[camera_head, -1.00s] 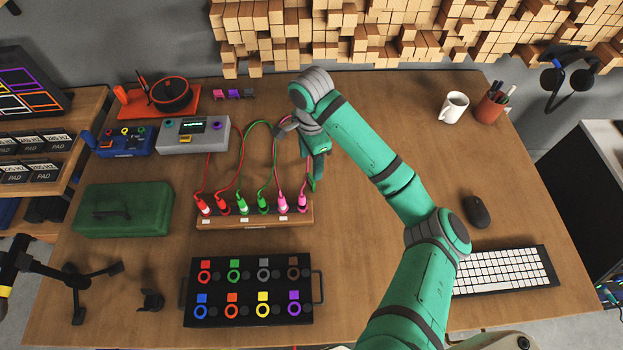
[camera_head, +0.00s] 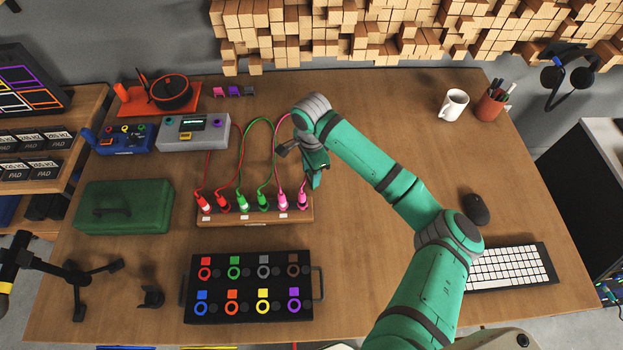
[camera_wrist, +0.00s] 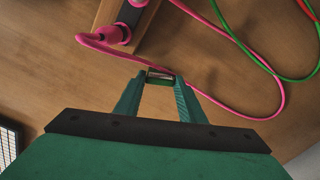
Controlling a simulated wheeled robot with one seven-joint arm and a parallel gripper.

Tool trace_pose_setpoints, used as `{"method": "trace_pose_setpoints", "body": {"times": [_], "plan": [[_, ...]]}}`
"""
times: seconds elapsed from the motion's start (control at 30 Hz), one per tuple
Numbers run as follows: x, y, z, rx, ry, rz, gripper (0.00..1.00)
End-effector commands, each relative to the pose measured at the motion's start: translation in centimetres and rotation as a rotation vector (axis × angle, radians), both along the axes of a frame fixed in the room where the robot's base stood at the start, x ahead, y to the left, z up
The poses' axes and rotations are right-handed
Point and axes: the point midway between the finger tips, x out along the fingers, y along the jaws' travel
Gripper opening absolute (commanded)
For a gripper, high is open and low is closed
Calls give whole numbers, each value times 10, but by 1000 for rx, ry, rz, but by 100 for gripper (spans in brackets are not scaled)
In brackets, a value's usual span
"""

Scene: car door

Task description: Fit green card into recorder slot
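My gripper (camera_head: 316,178) hangs over the desk, just behind the right end of the cable strip. In the wrist view its two green fingers (camera_wrist: 162,78) stand a little apart, with a small thin dark-green piece between the tips. This looks like the green card (camera_wrist: 160,73), seen nearly edge-on; most of it is hidden. A grey box (camera_head: 193,132) with a small green display and a yellow part at its front stands at the back left, apart from my gripper. It appears to be the recorder; I cannot make out its slot.
Pink, purple and dark cards (camera_head: 234,92) lie behind the grey box. The cable strip (camera_head: 255,217) has several plugs, with red, green and pink cables looping up near my gripper. A blue box (camera_head: 125,138) stands left of the grey box.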

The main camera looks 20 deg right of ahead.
Motion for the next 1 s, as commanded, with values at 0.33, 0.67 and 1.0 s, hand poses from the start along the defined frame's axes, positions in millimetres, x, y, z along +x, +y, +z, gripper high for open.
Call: {"method": "trace_pose_setpoints", "body": {"times": [0.33, 0.67, 1.0], "plan": [[0, 0, 0, 0, 0, 0, 9], [1, 4, 21, 1, -1, 6, 9], [-38, -3, 78, -2, -4, 0, 9]]}}
